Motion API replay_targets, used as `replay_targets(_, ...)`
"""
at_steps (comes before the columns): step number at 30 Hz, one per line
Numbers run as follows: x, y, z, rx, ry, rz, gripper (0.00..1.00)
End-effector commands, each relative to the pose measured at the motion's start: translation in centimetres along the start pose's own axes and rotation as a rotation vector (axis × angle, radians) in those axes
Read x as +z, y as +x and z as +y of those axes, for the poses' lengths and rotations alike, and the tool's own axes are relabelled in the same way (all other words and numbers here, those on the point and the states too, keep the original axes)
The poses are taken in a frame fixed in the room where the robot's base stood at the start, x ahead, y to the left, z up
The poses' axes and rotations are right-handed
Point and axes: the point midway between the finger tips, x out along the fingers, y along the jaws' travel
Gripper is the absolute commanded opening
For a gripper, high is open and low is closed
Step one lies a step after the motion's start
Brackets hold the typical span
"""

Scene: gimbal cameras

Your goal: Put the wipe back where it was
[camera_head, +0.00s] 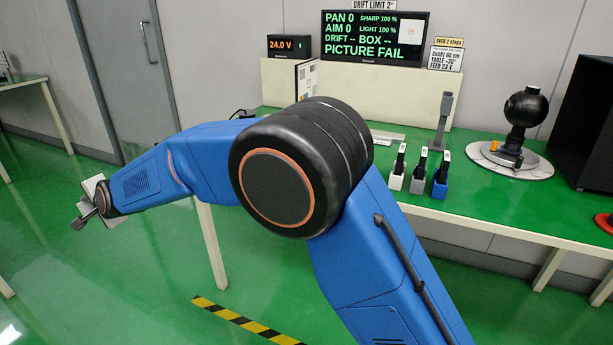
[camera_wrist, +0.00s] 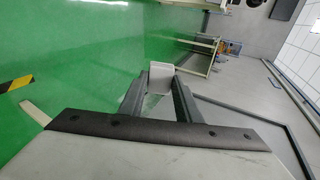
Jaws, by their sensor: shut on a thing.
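In the wrist view, my gripper (camera_wrist: 159,84) is shut on a small pale, whitish thing (camera_wrist: 160,71), which looks like the wipe. It sits between the fingertips, above the green floor. In the head view, my gripper (camera_head: 80,221) is at the far left, at the end of the outstretched arm, away from the green-topped bench. The wipe cannot be made out there. I cannot tell which spot on the bench the wipe came from.
The green bench (camera_head: 470,205) holds three small upright items in white, grey and blue holders (camera_head: 419,172). A black ball-headed device (camera_head: 524,112) stands on a round base at right. The screen (camera_head: 375,38) reads "PICTURE FAIL". A grey door (camera_head: 125,70) is behind my arm.

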Motion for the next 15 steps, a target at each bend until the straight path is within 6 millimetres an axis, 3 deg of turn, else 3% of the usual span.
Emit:
replay_targets(8, 2.3, -0.1, -1.0, 0.015, -0.016, -0.033, 0.12)
replay_targets(15, 2.7, -0.1, -1.1, 0.021, -0.019, -0.039, 0.12)
